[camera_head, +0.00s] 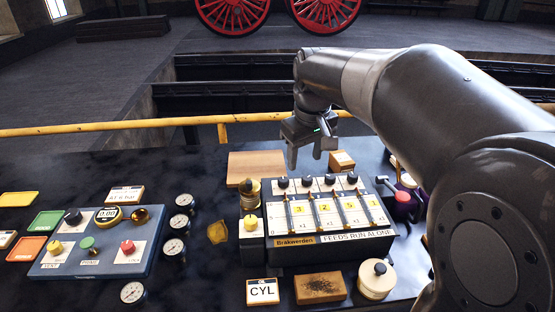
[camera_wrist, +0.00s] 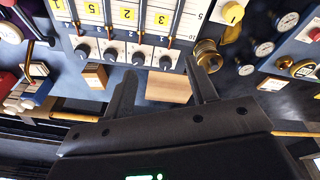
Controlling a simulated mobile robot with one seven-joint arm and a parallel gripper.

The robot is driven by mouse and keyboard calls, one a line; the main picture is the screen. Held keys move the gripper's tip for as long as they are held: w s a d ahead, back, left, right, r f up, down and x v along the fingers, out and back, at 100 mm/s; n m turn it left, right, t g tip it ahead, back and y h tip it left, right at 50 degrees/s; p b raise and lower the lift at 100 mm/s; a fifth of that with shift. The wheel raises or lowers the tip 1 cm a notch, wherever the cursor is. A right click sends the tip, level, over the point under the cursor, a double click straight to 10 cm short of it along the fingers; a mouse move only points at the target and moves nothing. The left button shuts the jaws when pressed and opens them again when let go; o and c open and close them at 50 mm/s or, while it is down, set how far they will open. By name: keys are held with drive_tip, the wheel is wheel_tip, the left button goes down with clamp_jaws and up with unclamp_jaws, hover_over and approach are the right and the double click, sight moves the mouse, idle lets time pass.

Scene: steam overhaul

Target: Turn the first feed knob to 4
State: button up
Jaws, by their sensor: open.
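The feed box (camera_head: 318,245), marked "Brakwerden" and "FEEDS RUN ALONE", stands on the dark bench with a row of several black knobs along its back edge. The first feed knob (camera_head: 282,183) is leftmost in the head view. In the wrist view the row is reversed, and this knob (camera_wrist: 166,62) is rightmost, near a "1" label. The yellow card (camera_head: 298,213) in its column reads 3. My gripper (camera_head: 305,153) is open and empty, above and behind the knob row, apart from it. In the wrist view its fingers (camera_wrist: 160,82) reach towards the first knob.
A brass cylinder (camera_head: 249,188) and yellow knob (camera_head: 250,225) stand close left of the box. Wooden blocks (camera_head: 257,164) lie behind it. A control panel with gauges is at left, a red lever (camera_head: 402,197) at right. A yellow rail crosses behind the bench.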

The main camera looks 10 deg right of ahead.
sight(284, 180)
drive_tip(key=w+a+f+n+g, duration=0.25)
drive_tip(key=w+f, duration=0.25)
drive_tip(key=w, duration=0.7)
drive_tip(key=shift+t, duration=0.25)
drive_tip(key=f, duration=1)
drive_tip(key=shift+s+a+f, duration=0.2)
drive_tip(key=shift+a+f, duration=0.15)
drive_tip(key=c, duration=1)
drive_tip(key=shift+o, duration=0.2)
